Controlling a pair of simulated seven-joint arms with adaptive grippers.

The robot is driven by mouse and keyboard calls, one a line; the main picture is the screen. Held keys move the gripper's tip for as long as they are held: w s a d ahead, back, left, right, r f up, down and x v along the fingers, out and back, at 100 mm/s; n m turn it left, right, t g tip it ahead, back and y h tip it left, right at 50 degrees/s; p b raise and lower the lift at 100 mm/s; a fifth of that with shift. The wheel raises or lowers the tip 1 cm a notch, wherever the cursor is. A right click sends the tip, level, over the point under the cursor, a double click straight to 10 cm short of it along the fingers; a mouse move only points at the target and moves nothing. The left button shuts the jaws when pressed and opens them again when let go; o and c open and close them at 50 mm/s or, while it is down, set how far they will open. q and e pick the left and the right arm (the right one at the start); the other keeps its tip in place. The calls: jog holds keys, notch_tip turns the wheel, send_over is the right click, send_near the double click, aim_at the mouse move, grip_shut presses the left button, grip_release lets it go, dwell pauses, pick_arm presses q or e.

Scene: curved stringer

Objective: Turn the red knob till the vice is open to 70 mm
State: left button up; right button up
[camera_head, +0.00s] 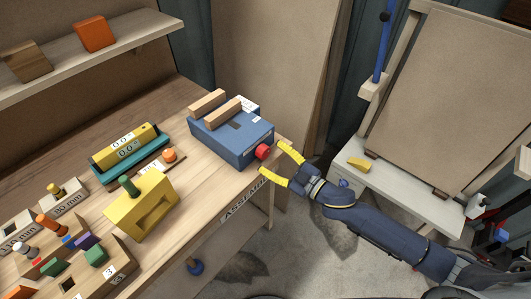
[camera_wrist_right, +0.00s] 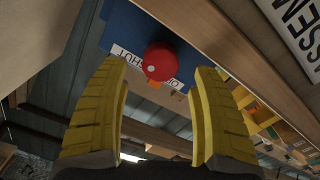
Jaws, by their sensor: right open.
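The blue vice (camera_head: 233,137) stands at the right end of the wooden workbench, with two wooden jaws (camera_head: 207,103) on top lying a small gap apart. Its red knob (camera_head: 263,152) sticks out of the side facing my right arm. My right gripper (camera_head: 283,163) is open, its yellow fingers pointing at the knob, one to either side. In the right wrist view the red knob (camera_wrist_right: 161,62) shows beyond and between the open fingertips, with a white label partly hidden behind it. I cannot tell that either finger touches it. My left gripper is not in view.
A yellow block with a green knob (camera_head: 142,205), a teal and yellow display device (camera_head: 130,151) and several gauge blocks (camera_head: 66,191) stand on the bench left of the vice. A low white cabinet (camera_head: 400,192) stands at right. The bench edge lies below the knob.

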jog(key=v, duration=0.8)
